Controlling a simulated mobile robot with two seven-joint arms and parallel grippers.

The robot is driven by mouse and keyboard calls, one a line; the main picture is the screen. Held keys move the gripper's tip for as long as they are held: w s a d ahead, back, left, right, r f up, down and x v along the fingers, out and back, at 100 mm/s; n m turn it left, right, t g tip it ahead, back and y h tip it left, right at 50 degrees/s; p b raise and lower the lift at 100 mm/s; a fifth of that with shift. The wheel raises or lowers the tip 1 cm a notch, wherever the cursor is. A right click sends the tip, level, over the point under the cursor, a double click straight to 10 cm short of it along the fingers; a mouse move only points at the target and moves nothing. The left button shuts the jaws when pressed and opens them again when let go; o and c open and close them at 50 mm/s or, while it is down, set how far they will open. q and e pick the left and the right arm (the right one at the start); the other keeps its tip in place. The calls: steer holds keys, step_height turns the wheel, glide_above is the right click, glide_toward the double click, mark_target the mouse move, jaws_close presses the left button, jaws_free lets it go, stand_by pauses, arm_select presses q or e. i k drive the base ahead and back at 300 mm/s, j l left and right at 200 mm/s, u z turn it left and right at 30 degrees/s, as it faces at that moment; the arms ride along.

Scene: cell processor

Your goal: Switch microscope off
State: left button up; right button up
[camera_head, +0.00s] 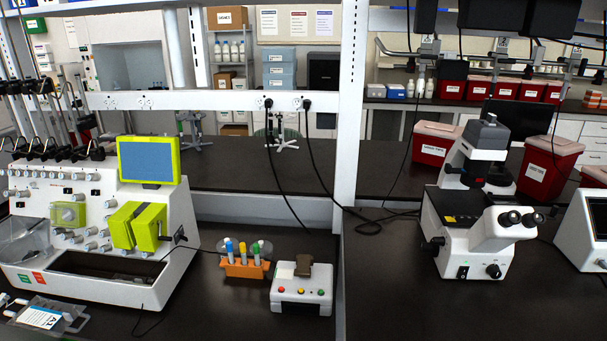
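The microscope (455,245) stands on the dark bench at the right, white and black. Its two eyepieces (517,218) point to the right front and its tall illumination column (481,150) rises at the back. Neither of my grippers is in view.
A white cell processor (175,225) with green parts stands at the left. An orange tube rack (246,268) and a white box with buttons (302,290) stand mid-bench. A white post (350,130) rises left of the microscope. The bench front (400,310) before the microscope is clear.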

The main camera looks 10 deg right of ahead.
mark_target(464, 272)
steer(key=z, duration=1.25)
